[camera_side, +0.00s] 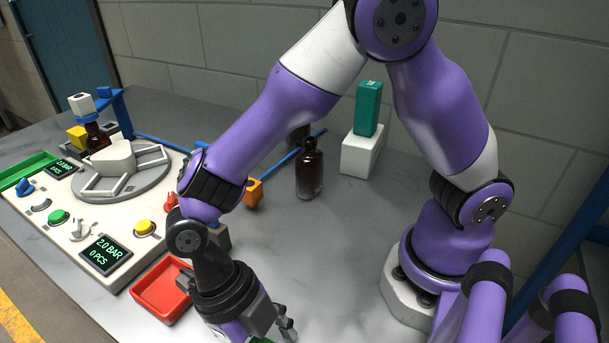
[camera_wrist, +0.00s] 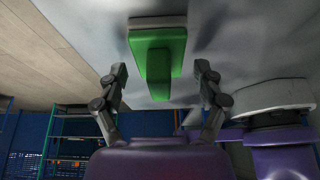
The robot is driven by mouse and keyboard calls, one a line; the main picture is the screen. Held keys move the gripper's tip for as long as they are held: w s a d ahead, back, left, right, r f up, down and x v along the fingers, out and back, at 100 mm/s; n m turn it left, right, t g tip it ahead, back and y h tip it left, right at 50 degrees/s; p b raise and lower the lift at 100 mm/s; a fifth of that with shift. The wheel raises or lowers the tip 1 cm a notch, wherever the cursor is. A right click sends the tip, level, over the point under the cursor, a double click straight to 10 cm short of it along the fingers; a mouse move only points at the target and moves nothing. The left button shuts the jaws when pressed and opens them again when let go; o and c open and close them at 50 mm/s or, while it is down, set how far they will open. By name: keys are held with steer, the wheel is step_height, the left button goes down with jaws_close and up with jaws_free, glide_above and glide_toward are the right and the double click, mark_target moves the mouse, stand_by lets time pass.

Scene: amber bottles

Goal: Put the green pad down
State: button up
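The green pad (camera_wrist: 176,42) shows in the wrist view as a green block with a narrower upright grip (camera_wrist: 158,72) and a pale strip along its far edge. In the side view only a sliver of green (camera_side: 260,340) shows at the bottom edge, beneath my gripper (camera_side: 288,328). In the wrist view my gripper (camera_wrist: 162,72) has its two fingers wide apart, one on each side of the green grip. A clear gap shows on both sides, and neither finger appears to touch it. The pad appears to lie on the grey table.
A red tray (camera_side: 162,290) lies left of my gripper. A control panel (camera_side: 75,225) with a round turntable (camera_side: 124,172) fills the left. An amber bottle (camera_side: 309,172) stands mid-table, with a teal box (camera_side: 368,108) on a white block (camera_side: 361,155) behind it.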

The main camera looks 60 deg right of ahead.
steer(key=shift+m, duration=0.3)
steer(key=v, duration=0.8)
steer(key=shift+d, duration=0.1)
steer(key=d+r+m+t, duration=0.4)
steer(key=d+m, duration=0.6)
steer(key=m, duration=0.7)
steer(key=w+d+r+m+t, duration=0.1)
steer(key=d+r+m+t, duration=0.4)
steer(key=d+m, duration=0.6)
steer(key=m+t, duration=0.1)
steer(key=m, duration=0.6)
steer(key=shift+w, duration=0.35)
